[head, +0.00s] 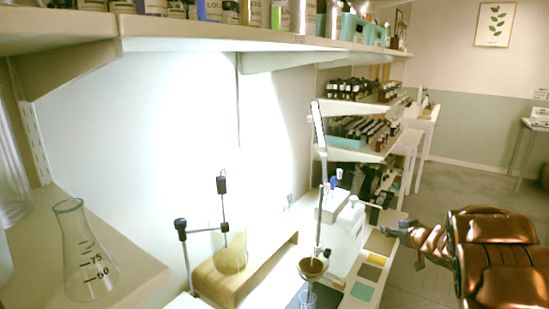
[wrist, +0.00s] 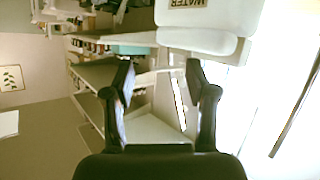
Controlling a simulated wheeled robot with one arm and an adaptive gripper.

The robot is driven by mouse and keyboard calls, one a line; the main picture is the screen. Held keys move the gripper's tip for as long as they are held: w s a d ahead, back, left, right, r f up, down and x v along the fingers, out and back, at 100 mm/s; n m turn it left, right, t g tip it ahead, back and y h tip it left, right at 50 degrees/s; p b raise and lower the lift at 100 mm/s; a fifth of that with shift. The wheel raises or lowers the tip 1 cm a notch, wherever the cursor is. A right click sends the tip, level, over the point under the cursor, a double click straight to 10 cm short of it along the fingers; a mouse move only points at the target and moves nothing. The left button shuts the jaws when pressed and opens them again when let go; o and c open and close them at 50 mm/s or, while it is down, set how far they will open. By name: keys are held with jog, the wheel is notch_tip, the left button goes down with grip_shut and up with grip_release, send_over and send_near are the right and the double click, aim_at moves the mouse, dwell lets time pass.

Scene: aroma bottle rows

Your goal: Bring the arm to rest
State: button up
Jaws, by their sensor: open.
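My gripper (head: 393,231) is at the right of the head view, above the front edge of the workbench, at the end of my copper-coloured arm. In the wrist view my gripper (wrist: 160,82) shows two dark fingers spread apart with nothing between them. I cannot tell the exact gap between the gripper and that container.
A glass flask (head: 88,255) stands on the left shelf. A funnel (head: 312,268) hangs on a stand by the bench. Bottle shelves (head: 345,103) stand farther back. Open floor (head: 455,185) lies at the right.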

jog(key=s+d+r+m+g+h, duration=0.1)
jog(key=s+r+m+g+h, duration=0.2)
jog(key=s, duration=0.5)
jog(key=s+d+r+m+g+h, duration=0.15)
jog(key=s+r+h, duration=0.25)
jog(key=s, duration=0.5)
jog(key=s+a+f+g+y, duration=0.1)
jog(key=s+a+g, duration=0.2)
jog(key=s+a, duration=0.4)
jog(key=s+a+f+g+y, duration=0.2)
jog(key=s+a, duration=0.6)
jog(key=s, duration=1.1)
jog(key=s+a+f+g+y, duration=0.2)
jog(key=s+a+g, duration=0.3)
jog(key=s, duration=0.8)
jog(key=a+n, duration=0.1)
jog(key=a, duration=0.2)
jog(key=shift+s+f+g, duration=0.25)
jog(key=shift+s+g, duration=0.1)
